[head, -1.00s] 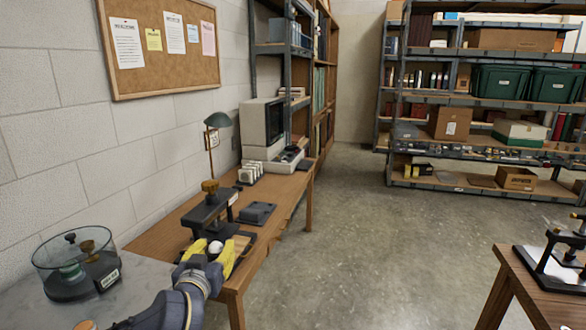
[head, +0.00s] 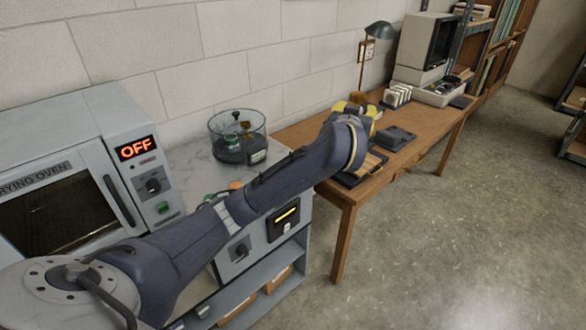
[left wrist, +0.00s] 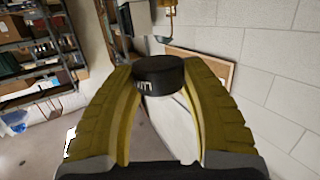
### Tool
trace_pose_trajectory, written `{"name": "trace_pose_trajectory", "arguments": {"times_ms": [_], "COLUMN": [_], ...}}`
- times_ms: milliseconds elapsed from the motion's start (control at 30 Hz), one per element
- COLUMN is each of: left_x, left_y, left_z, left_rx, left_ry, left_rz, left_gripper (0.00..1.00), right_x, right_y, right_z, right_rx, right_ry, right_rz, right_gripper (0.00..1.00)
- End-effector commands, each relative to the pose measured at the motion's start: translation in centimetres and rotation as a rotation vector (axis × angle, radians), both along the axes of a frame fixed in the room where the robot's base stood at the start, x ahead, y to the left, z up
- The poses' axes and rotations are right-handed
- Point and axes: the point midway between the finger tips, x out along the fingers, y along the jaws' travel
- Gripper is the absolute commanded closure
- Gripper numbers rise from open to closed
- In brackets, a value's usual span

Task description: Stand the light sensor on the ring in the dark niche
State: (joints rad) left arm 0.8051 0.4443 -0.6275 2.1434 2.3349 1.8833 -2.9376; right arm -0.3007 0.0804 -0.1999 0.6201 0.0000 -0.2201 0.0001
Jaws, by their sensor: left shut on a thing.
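My left gripper (head: 352,108) is above the wooden bench in the head view, with its arm reaching across from the lower left. In the left wrist view its yellow fingers (left wrist: 160,95) are shut on a short black cylinder (left wrist: 158,72) with white lettering, which looks like the light sensor. A pale surface shows between the fingers below it, and I cannot tell whether it belongs to the sensor. In the head view the gripper and arm hide the held thing. I cannot make out the ring or the dark niche. My right gripper is not in view.
The wooden bench (head: 425,133) carries a dark device (head: 397,137), white blocks (head: 397,95), a lamp (head: 378,31) and a computer (head: 428,45). A glass vessel (head: 238,135) stands on the grey counter left of the bench. A drying oven (head: 70,190) is at far left.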

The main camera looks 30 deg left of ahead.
Motion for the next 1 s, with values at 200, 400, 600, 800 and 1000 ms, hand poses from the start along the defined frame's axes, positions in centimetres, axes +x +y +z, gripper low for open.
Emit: {"name": "trace_pose_trajectory", "arguments": {"times_ms": [200,400,600,800,1000], "left_x": [3.2,4.1,4.0,3.6,3.3], "left_y": [7.3,13.6,16.6,20.3,22.0], "left_z": [-0.6,-3.9,-5.8,-7.8,-7.7], "left_rx": [-0.001,-0.005,-0.004,0.002,0.000], "left_ry": [0.008,0.010,0.005,0.005,0.000], "left_rz": [0.247,0.453,0.547,0.649,0.694], "left_gripper": [0.85,0.85,0.85,0.85,0.85], "right_x": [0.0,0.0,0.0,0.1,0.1], "right_y": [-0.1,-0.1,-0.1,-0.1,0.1], "right_z": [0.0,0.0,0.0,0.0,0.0], "right_rx": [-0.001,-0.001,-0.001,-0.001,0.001], "right_ry": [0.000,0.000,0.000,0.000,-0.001], "right_rz": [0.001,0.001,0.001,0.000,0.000], "right_gripper": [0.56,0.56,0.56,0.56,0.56]}}
